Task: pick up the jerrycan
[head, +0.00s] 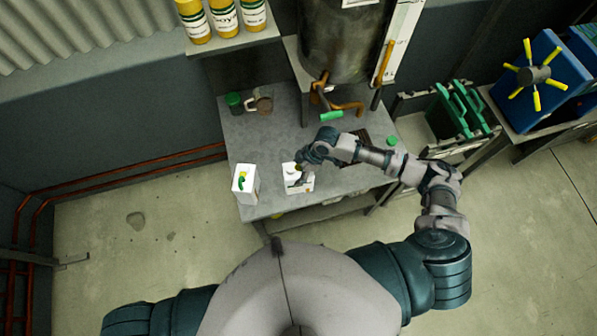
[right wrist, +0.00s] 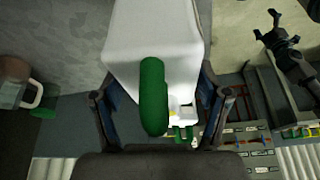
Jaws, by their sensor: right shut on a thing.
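A white jerrycan (head: 303,187) stands on the grey metal table (head: 262,210), near its front edge. My right gripper (head: 299,174) is at its top and partly hides it in the head view. In the right wrist view the white jerrycan (right wrist: 155,30) and its green handle (right wrist: 152,97) fill the space between the fingers of my right gripper (right wrist: 158,100), which is shut on it. I cannot tell whether it is lifted. A second white jerrycan (head: 245,186) with a green handle and a yellow mark stands to its left. My left gripper is out of view.
A mug (head: 262,102) and a green-topped jar (head: 234,102) stand at the table's back left. A large metal tank (head: 343,45) with a spout is behind. Yellow bottles (head: 225,18) stand on a shelf.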

